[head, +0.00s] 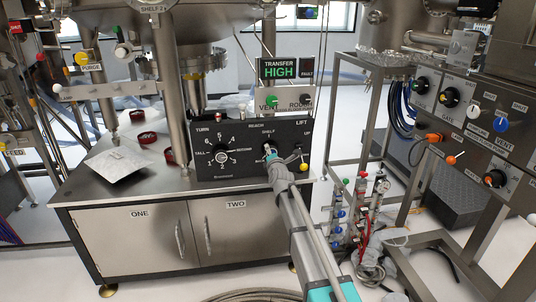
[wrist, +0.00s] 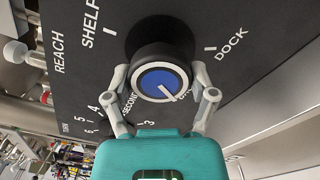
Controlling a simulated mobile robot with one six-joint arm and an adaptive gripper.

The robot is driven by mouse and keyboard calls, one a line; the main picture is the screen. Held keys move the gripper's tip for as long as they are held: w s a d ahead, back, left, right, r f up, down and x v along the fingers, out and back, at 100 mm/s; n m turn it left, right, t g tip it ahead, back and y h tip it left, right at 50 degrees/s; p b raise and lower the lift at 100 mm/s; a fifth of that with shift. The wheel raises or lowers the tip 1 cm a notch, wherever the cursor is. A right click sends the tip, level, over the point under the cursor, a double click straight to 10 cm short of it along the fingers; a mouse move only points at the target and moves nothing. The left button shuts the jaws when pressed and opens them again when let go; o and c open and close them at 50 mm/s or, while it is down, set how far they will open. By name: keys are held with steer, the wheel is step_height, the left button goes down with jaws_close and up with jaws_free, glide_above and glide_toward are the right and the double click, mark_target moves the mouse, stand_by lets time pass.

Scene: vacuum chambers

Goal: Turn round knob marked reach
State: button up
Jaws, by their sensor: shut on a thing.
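The round reach knob (wrist: 162,82) has a black body and a blue face with a white line. It sits on the black panel (wrist: 80,60), between the printed words SHELF and DOCK. In the wrist view the white line points down and right. My gripper (wrist: 164,86) has its two grey fingers on opposite sides of the knob, shut on it. In the head view my gripper (head: 270,154) is at the REACH section of the panel (head: 240,130) and hides much of the knob.
A numbered TURN dial (head: 221,154) is left of my gripper, and a LIFT lever with a yellow end (head: 304,167) is close on the right. VENT and ROUGH controls (head: 272,101) are above. A steel cabinet (head: 140,240) stands below. Metal frame posts (head: 372,130) stand to the right.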

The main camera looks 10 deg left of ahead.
steer(key=shift+a, duration=0.15)
steer(key=o, duration=1)
steer(key=shift+f, duration=0.1)
steer(key=shift+o, duration=0.2)
steer(key=shift+s, duration=0.15)
steer(key=v, duration=1.1)
steer(key=shift+s+d, duration=0.25)
steer(key=shift+s, duration=0.1)
